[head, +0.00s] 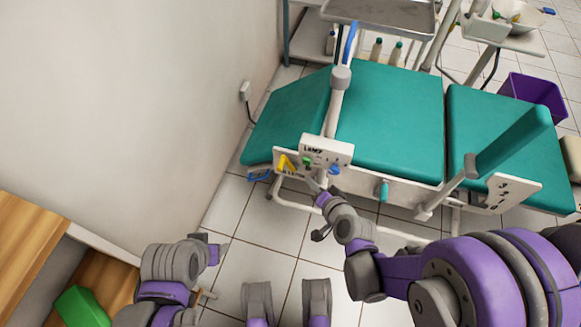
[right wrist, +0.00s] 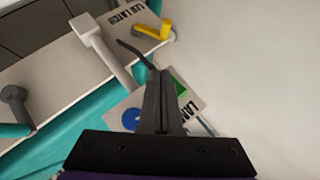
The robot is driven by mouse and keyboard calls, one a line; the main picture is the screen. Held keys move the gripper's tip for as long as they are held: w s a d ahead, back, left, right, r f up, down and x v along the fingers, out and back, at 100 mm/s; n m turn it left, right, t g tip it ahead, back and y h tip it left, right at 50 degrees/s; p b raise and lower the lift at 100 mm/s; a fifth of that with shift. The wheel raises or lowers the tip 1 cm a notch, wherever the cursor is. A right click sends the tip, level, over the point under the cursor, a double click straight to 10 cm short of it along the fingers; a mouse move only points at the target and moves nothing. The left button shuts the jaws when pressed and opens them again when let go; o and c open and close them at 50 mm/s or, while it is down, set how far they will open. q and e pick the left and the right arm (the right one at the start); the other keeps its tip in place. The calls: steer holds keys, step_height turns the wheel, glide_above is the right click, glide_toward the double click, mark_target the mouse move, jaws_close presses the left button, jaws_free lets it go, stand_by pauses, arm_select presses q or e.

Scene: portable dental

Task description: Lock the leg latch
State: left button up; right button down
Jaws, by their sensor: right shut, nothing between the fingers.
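The leg latch is a yellow lever (head: 287,163) on a white plate at the near left edge of the teal dental chair. In the right wrist view the yellow lever (right wrist: 153,31) sits beside black "LEG LATCH" lettering, near the top. My right gripper (head: 319,188) is shut and empty, just below and right of the lever in the head view. In the right wrist view its dark fingers (right wrist: 160,90) point up toward the latch plate, apart from the lever in the picture. My left gripper (head: 212,252) is low at the left, away from the chair; its fingers are not clear.
A white lamp panel (head: 327,150) with green and blue controls stands close to my right gripper. Its post (head: 335,105) rises beside it. A teal-gripped lever (head: 383,191) is on the chair's side to the right. A wall (head: 120,90) bounds the left. Tiled floor lies in front.

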arm_select(q)
steer(key=shift+f, duration=0.2)
arm_select(e)
steer(key=shift+w+a+f+m+t, duration=0.2)
steer(key=shift+w+f+m+t, duration=0.15)
steer(key=shift+f+m, duration=0.2)
steer(key=shift+w+a+f+m+t, duration=0.25)
steer(key=shift+w+f+m, duration=0.2)
steer(key=shift+f, duration=0.2)
steer(key=b, duration=0.2)
glide_toward(284, 161)
steer(key=w+d, duration=0.1)
steer(key=w, duration=0.3)
arm_select(q)
steer(key=shift+s+x, duration=0.2)
steer(key=shift+x, duration=1)
arm_select(e)
steer(key=shift+w+a+f, duration=0.2)
steer(key=shift+a+f, duration=0.45)
steer(key=shift+w+a+f, duration=0.15)
steer(key=shift+a+f, duration=0.5)
steer(key=shift+a, duration=0.05)
